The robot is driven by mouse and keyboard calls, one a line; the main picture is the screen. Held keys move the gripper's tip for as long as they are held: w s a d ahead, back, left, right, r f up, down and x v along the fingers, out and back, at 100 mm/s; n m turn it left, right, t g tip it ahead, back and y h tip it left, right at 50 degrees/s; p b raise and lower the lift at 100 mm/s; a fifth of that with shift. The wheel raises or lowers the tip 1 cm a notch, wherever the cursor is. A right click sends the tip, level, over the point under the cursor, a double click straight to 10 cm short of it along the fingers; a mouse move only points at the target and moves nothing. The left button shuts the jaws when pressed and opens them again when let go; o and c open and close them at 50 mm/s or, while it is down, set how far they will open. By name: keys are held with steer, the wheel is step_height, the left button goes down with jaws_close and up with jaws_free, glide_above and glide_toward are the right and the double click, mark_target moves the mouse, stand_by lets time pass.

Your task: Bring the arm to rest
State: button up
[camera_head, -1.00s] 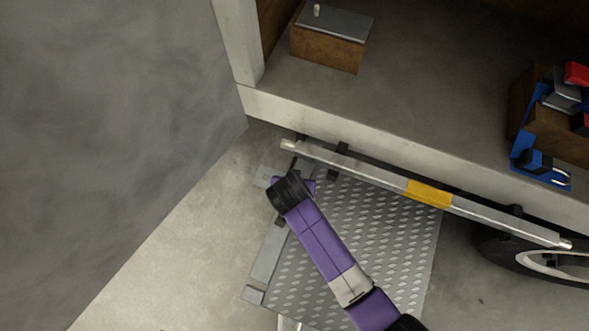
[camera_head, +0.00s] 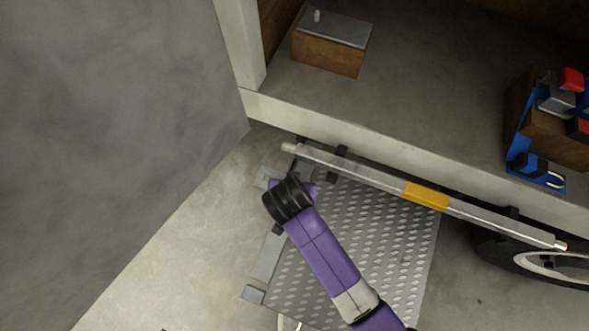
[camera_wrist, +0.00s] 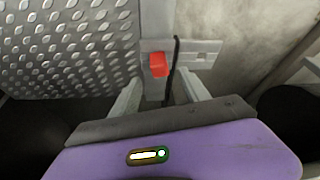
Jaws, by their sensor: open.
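My purple arm (camera_head: 328,255) reaches over the treadplate step from the lower right in the head view, with its black joint (camera_head: 288,199) near the step's upper left corner. My gripper (camera_wrist: 160,88) shows in the wrist view with its two grey fingers apart and nothing held between them. The head view does not clearly show the gripper. Beyond the fingers is a small red block (camera_wrist: 158,64) beside a black cable or strap, on a grey metal bar. I cannot tell how far it is from the fingertips.
The treadplate step (camera_head: 400,250) lies below a metal rail (camera_head: 350,170) with a yellow band. The truck bed (camera_head: 430,95) holds a wooden box (camera_head: 327,55) and a blue rack (camera_head: 535,172) with tools. A grey panel (camera_head: 110,140) fills the left. A wheel (camera_head: 535,262) is at right.

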steer(key=s+d+r+t+y+p, duration=0.1)
steer(key=s+d+r+t+y, duration=0.3)
steer(key=s+d, duration=0.7)
steer(key=s+d+r+t+h, duration=0.1)
steer(key=s+d+r+t, duration=0.2)
steer(key=r, duration=0.9)
steer(key=s+d+r+n+t+h, duration=0.1)
steer(key=s+d+r+t+h, duration=0.1)
steer(key=s+d+r, duration=0.5)
step_height(320, 180, up, 6)
steer(key=shift+s+r+t+h+p, duration=0.1)
steer(key=shift+s+t+h+p, duration=0.3)
steer(key=shift+s+t, duration=0.4)
